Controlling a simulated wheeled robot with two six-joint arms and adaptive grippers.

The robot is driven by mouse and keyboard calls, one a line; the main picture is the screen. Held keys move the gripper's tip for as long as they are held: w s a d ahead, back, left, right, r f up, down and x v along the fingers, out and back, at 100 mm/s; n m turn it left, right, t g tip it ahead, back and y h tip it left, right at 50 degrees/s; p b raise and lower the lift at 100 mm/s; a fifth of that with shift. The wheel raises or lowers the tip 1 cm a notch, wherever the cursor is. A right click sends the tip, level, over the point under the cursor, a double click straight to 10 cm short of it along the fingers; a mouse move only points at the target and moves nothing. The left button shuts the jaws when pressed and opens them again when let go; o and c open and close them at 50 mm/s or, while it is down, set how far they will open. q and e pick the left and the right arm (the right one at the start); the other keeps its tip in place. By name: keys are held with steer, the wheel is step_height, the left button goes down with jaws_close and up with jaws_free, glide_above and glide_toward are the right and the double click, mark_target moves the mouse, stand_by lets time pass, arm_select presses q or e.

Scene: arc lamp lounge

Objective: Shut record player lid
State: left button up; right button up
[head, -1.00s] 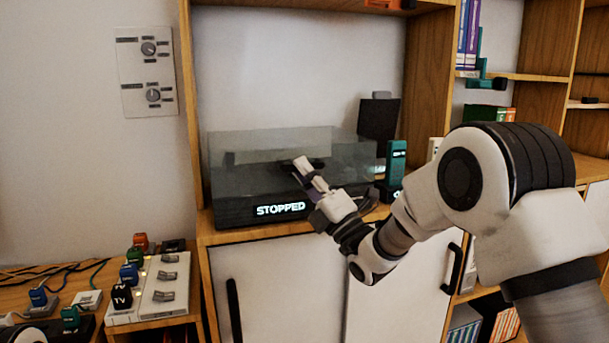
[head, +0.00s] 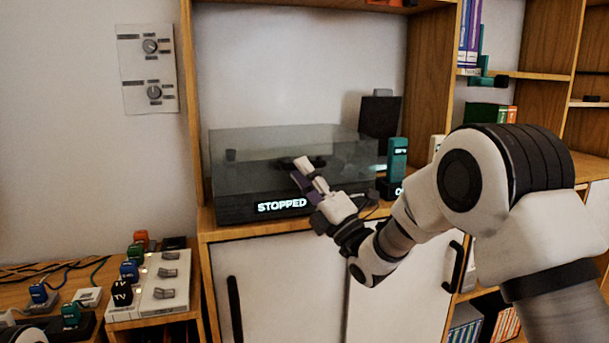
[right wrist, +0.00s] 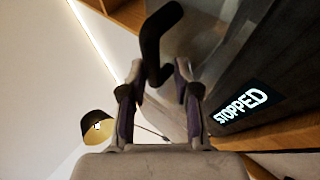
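The record player (head: 235,209) is a dark box in the shelf niche, with a lit "STOPPED" display on its front; the display also shows in the right wrist view (right wrist: 240,103). Its smoky see-through lid (head: 245,178) sits over it and looks down or nearly down; I cannot tell whether it is fully seated. My right gripper (head: 300,171) is at the lid's front, above the display. In the right wrist view its two fingers (right wrist: 159,72) are apart, with a black curved bar (right wrist: 158,45), likely the lid handle, between or beyond the tips.
A teal device (head: 396,160) and a dark box (head: 380,117) stand right of the player. The niche's wooden sides are close on both sides. A low side table with a white switch panel (head: 160,283) is at lower left.

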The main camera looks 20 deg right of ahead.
steer(key=shift+d, duration=0.1)
steer(key=v, duration=1.2)
steer(key=shift+f, duration=0.15)
